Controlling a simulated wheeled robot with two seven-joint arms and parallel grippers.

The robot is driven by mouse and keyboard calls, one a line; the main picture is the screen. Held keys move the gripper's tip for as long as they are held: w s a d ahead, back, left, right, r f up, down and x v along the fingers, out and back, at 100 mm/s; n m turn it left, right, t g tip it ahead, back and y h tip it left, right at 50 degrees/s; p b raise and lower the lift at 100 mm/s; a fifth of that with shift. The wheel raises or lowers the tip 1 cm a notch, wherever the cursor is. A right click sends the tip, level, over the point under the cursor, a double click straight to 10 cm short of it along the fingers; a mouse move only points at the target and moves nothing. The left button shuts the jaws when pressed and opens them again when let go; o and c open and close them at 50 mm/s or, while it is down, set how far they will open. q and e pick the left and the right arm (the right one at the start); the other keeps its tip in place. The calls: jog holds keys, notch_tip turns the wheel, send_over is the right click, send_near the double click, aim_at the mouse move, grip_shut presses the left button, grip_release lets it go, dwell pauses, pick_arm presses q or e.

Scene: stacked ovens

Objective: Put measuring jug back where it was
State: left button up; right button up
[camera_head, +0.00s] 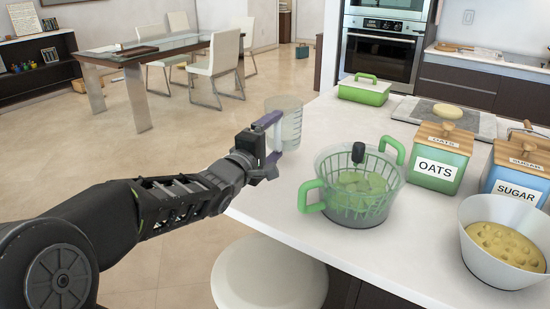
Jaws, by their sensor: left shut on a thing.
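The clear measuring jug (289,117) with faint markings is near the left edge of the white counter (330,236). My left gripper (273,142) reaches in from the left and is shut on the jug, at its handle side. The jug looks upright. I cannot tell whether its base touches the counter. My right gripper is not in view.
A green salad spinner (313,199) stands just right of the gripper. A stool (268,277) sits below the counter edge.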

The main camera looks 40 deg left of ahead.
pick_arm(q)
jog(key=shift+f, duration=0.1)
jog(key=shift+f+b, duration=0.5)
jog(key=shift+f, duration=1.35)
jog(key=shift+f, duration=0.2)
jog(key=o, duration=1.8)
jog(key=shift+r, duration=0.15)
jog(key=shift+s, duration=0.2)
jog(key=s, duration=0.4)
jog(key=s+d+p, duration=0.1)
jog(key=s, duration=0.6)
jog(key=shift+s+d+p, duration=0.25)
jog(key=shift+s+p, duration=0.05)
